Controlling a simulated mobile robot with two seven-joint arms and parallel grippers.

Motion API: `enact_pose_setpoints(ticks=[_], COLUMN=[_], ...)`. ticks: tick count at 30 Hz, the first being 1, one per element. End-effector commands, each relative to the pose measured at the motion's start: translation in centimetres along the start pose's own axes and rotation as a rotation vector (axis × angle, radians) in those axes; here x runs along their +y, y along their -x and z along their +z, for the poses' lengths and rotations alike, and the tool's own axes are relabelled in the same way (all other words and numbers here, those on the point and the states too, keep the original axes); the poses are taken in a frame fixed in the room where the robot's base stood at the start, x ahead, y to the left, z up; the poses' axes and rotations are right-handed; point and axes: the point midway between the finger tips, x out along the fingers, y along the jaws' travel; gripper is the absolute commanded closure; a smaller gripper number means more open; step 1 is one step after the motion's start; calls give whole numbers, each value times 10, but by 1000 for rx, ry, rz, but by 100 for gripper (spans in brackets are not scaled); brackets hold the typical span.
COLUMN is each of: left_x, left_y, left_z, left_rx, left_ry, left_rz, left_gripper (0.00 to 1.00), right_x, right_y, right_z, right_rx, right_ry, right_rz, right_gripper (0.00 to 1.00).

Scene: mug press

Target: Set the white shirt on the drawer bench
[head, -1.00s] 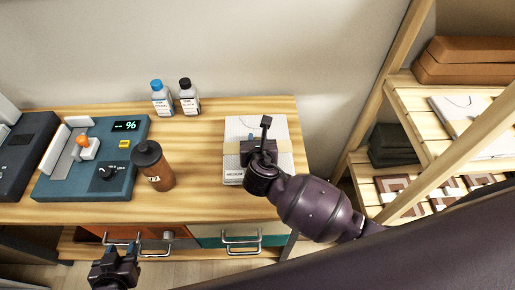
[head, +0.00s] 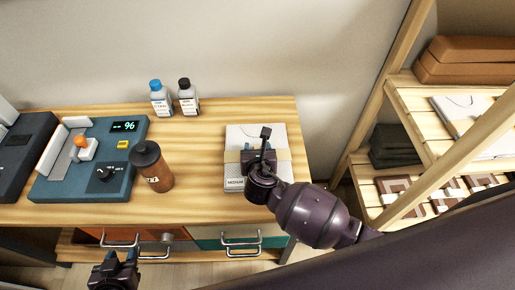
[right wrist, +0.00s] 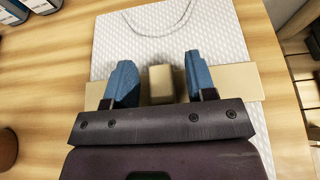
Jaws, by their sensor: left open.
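The white shirt (head: 242,137) is a flat folded pack with a beige band and a small label. It lies flat on the right end of the wooden drawer bench (head: 85,211). My right gripper (head: 258,157) is over the middle of the shirt. In the right wrist view, the blue fingers of my right gripper (right wrist: 160,75) stand apart on either side of a beige tab on the band, with gaps on both sides. The shirt (right wrist: 215,35) shows beneath them. My left gripper (head: 114,262) is open and empty in front of the bench, low in the picture.
A brown bottle (head: 152,168) stands left of the shirt. A blue press (head: 112,183) reading 96 is further left. Two white bottles (head: 188,97) stand at the back. A slatted shelf (head: 408,112) with folded clothes is on the right. Bare bench lies between brown bottle and shirt.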

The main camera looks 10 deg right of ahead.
Motion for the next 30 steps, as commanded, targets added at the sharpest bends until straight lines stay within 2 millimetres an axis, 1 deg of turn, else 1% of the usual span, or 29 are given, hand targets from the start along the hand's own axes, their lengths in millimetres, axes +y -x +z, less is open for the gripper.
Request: enact_pose_setpoints(ticks=[5, 8, 11, 21, 25, 30], left_x=[0, 0, 0, -1, -1, -1], left_y=[-1, -1, 0, 4, 6, 8], left_z=[-3, -5, -8, -16, -17, -15], left_rx=[5, 8, 10, 15, 13, 7], left_ry=[-1, -1, -1, -1, 0, 1], left_rz=[1, 1, 1, 1, 0, -1], left_gripper=[57, 57, 57, 57, 57, 57], right_x=[0, 0, 0, 0, 0, 0], right_y=[1, 7, 21, 86, 104, 118], right_z=[2, 3, 3, 3, 3, 2], right_rx=[0, 0, 1, 1, 0, 0], right_ry=[0, 0, -1, -1, 0, 0], right_rz=[0, 0, 0, 1, 1, 0], right_gripper=[49, 49, 49, 49, 49, 49])
